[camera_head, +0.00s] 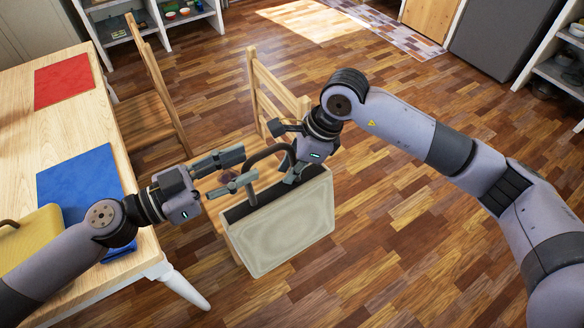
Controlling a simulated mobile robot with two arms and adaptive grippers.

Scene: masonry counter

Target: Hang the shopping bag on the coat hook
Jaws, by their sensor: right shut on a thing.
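The shopping bag (285,228) is pale beige with a dark inside and a dark arched handle (262,156). It hangs above the floor, slightly tilted, below my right gripper. My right gripper (287,172) is shut on the bag at its handle; its fingertips are partly hidden. My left gripper (243,168) is open, with its fingers apart, just left of the handle near the bag's upper left edge. I cannot tell whether it touches the bag. The coat hook is not in view.
A wooden table (140,250) at left bears a red mat (62,80), a blue mat (80,180) and a yellow bag-like item (32,240). Wooden chairs (150,110) stand beside it, one (262,85) behind the bag. Shelves line the back. The floor (430,260) at right is clear.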

